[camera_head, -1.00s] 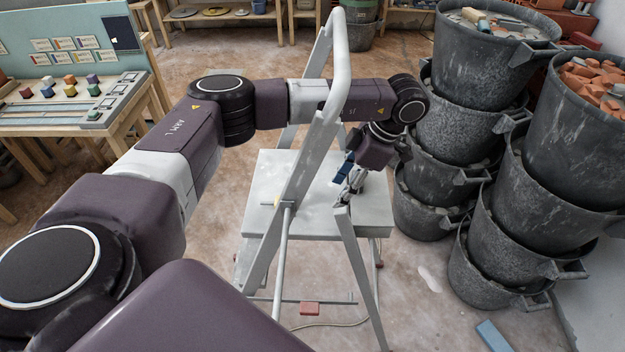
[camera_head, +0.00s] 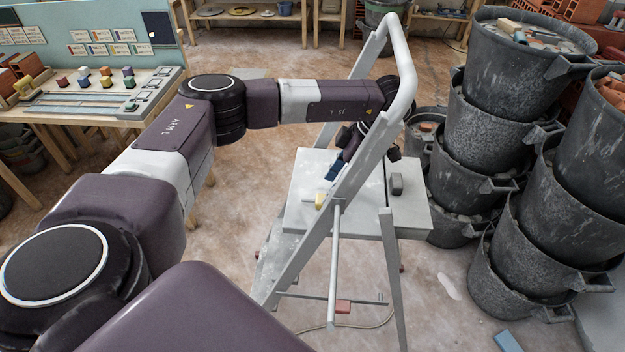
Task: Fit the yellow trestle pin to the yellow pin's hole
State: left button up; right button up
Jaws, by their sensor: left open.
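A small yellow piece (camera_head: 319,200), which looks like the trestle pin, stands on the grey platform (camera_head: 300,218) of the stepladder, near its left rail. My left gripper (camera_head: 332,174) is open just above and beyond the yellow piece, with a blue part at its tip. It seems apart from the piece. The ladder's sloping rail (camera_head: 375,128) hides part of the gripper and wrist. I cannot pick out the yellow pin's hole. My right gripper is not in view.
A dark grey block (camera_head: 396,184) sits on the platform's right part. Stacked rubble buckets (camera_head: 500,125) crowd the right side. A bench (camera_head: 95,108) with coloured blocks and a card panel stands at the left. Bare floor lies between bench and ladder.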

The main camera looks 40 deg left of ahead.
aim_at(317, 201)
pick_arm(q)
jog(key=f, duration=0.1)
jog(key=f+b, duration=0.2)
jog(key=f, duration=0.1)
jog(key=shift+a, duration=0.3)
jog(key=shift+s+a+f+b, duration=0.2)
jog(key=shift+f+b, duration=0.1)
jog(key=shift+s+a, duration=0.15)
jog(key=c, duration=1.2)
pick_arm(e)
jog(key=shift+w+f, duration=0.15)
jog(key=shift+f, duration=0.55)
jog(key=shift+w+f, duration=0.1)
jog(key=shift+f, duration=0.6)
pick_arm(q)
jog(key=shift+r, duration=0.1)
jog(key=shift+c, duration=0.2)
